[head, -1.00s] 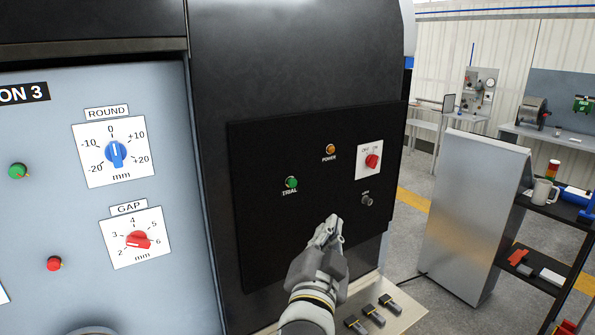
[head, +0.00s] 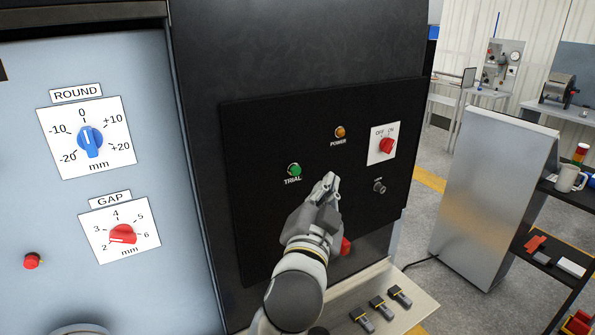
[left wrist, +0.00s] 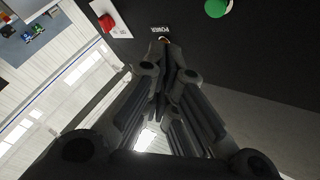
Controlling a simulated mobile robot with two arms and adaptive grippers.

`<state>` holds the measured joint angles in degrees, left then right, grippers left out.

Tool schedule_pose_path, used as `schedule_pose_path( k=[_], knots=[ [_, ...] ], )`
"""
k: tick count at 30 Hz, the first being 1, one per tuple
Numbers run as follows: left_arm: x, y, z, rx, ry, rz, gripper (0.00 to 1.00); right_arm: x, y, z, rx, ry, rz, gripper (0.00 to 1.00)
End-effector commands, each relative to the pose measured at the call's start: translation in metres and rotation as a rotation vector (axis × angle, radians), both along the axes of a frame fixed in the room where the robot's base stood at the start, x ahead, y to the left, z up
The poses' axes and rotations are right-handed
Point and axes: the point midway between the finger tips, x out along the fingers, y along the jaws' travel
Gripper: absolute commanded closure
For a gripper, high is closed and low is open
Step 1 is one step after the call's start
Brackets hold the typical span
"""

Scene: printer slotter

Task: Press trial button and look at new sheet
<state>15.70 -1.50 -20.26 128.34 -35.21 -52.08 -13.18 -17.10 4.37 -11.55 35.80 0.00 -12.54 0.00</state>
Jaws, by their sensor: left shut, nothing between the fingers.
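The green TRIAL button (head: 295,170) is on the black control panel (head: 260,220), at its left side. It also shows at the top right of the left wrist view (left wrist: 217,7). My left gripper (head: 330,180) is shut and empty, in front of the panel, to the right of and slightly below the TRIAL button in the head view. It looks apart from the button; its exact distance from the panel is hard to judge. My right gripper does not show. No sheet can be made out.
The panel also has an amber POWER lamp (head: 340,132), a red OFF/ON switch (head: 387,146) and a small grey knob (head: 379,186). A red part (head: 345,246) shows beside my left wrist. A ledge with several switches (head: 380,303) juts out below. Left are ROUND (head: 90,139) and GAP (head: 123,233) dials.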

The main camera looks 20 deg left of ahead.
Motion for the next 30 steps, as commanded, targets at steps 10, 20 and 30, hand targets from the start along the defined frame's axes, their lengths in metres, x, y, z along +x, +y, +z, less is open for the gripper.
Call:
schedule_pose_path(
  k=[10,20,30],
  knots=[
    [0.028,0.035,0.001,0.001,0.0,0.0,1.0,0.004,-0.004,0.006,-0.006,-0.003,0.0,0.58],
    [0.034,0.043,0.0,-0.002,-0.002,-0.001,1.0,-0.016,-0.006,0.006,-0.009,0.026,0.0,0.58],
    [0.034,0.043,0.0,-0.001,-0.001,-0.001,1.0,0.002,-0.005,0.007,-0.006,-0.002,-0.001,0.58]
  ],
)
